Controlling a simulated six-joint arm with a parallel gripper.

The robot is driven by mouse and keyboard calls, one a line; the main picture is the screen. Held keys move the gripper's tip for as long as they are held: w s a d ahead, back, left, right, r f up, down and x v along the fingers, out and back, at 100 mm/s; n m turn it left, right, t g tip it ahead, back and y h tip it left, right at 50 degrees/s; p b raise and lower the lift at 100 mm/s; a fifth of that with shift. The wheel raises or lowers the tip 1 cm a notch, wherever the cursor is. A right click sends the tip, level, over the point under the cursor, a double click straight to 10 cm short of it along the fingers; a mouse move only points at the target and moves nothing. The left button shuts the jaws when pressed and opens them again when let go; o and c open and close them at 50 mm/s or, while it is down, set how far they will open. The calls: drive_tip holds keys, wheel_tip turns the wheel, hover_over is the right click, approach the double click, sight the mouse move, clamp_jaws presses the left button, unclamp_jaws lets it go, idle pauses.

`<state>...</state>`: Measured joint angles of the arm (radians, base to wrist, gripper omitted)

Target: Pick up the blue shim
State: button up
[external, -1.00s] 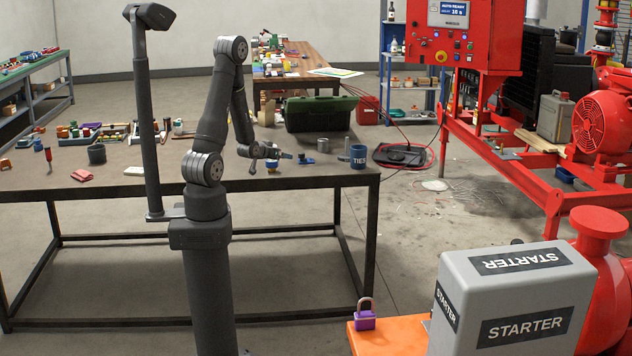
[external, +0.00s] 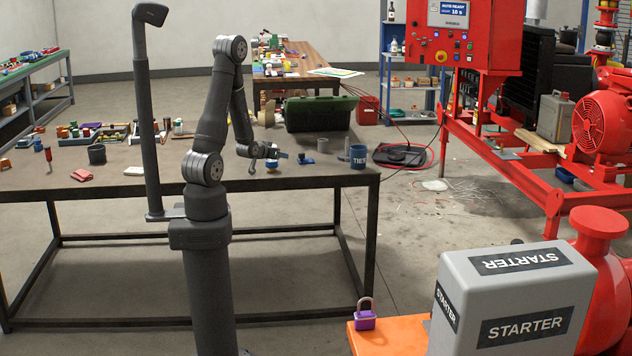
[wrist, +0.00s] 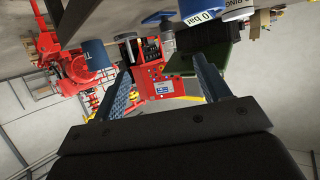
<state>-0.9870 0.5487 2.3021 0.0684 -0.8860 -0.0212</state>
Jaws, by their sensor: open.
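A small blue piece (external: 306,159), which looks like the blue shim, lies on the dark table (external: 130,188) just right of my gripper (external: 267,160). In the wrist view a small blue piece (wrist: 160,17) shows at the top edge, beyond my fingers; its shape is hard to make out. My gripper (wrist: 160,65) is open, with nothing between its two fingers. In the external view it is low over the table, apart from the blue piece.
A grey cylinder (external: 322,145) and a blue TIES cup (external: 359,157) stand to the right, near the table's edge. The table's front middle is clear.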

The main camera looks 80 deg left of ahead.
drive_tip(key=shift+c, duration=1.2)
drive_tip(key=g+h, duration=0.5)
drive_tip(key=h, duration=0.2)
approach(301, 153)
drive_tip(key=shift+m+h, duration=0.3)
drive_tip(key=x, duration=0.4)
drive_tip(key=shift+w+a, duration=0.15)
drive_tip(key=shift+a, duration=0.25)
drive_tip(key=shift+x, duration=2.65)
drive_tip(key=shift+a, duration=0.1)
